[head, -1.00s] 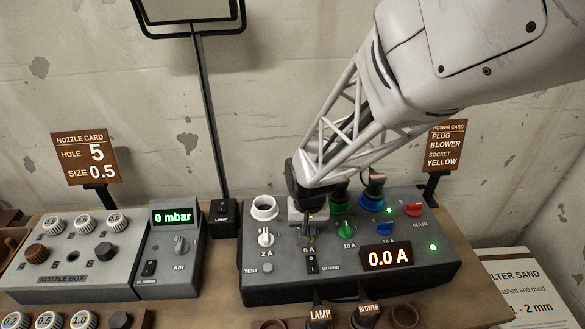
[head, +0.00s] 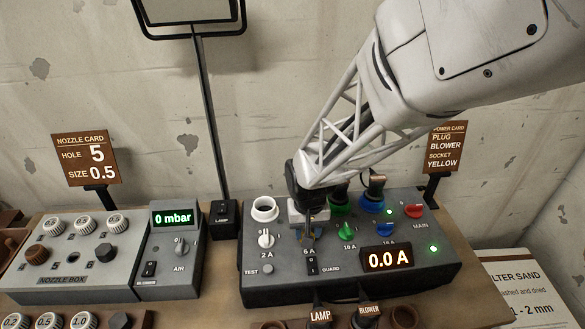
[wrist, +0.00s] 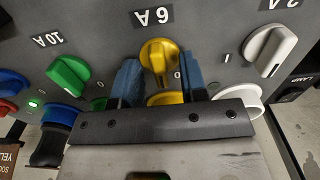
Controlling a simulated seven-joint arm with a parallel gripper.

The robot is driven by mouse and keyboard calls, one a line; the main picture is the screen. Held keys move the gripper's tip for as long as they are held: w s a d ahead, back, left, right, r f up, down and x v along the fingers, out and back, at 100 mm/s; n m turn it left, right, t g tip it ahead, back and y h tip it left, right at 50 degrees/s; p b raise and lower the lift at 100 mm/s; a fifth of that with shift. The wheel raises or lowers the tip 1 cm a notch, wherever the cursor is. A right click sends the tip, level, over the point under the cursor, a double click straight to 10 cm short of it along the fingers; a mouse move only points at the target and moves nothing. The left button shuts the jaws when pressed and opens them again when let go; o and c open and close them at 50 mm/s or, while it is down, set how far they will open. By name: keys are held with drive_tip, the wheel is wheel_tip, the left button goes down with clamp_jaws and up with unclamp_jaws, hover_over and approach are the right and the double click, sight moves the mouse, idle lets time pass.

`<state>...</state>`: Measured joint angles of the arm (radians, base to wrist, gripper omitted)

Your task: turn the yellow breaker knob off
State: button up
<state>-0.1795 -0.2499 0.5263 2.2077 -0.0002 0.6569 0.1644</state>
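The yellow breaker knob (wrist: 158,62) sits on the dark grey power box (head: 225,270), above the 6 A label in the head view. In the wrist view its grip ridge points roughly up and down the picture. My gripper (wrist: 158,72) is over it, with one blue fingertip on each side and the knob between them. The fingers stand apart, with a narrow gap seeming to show beside the knob; contact is not clear. In the head view my gripper (head: 308,230) hides most of the knob. A yellow socket (wrist: 165,99) is partly hidden behind the gripper.
The white 2 A knob (head: 266,239) and green 10 A knob (head: 347,231) flank the yellow one closely. A blue knob (head: 385,228) and red main switch (head: 413,210) are farther right. The display (head: 387,258) reads 0.0 A. The guard switch (head: 312,264) is just in front.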

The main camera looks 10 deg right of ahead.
drive_tip(key=shift+r, duration=0.1)
drive_tip(key=shift+r, duration=3.8)
drive_tip(key=shift+s+d+r, duration=0.15)
drive_tip(key=shift+r, duration=0.15)
drive_tip(key=s+d+r+t, duration=0.1)
drive_tip(key=s+d+r, duration=0.3)
drive_tip(key=s+r, duration=0.2)
drive_tip(key=s+d+r+t, duration=0.1)
drive_tip(key=s+d+r, duration=0.3)
drive_tip(key=s+r, duration=0.3)
drive_tip(key=s, duration=0.4)
drive_tip(key=shift+d+r+t, duration=0.15)
drive_tip(key=shift+d+t, duration=0.15)
drive_tip(key=shift+o, duration=0.4)
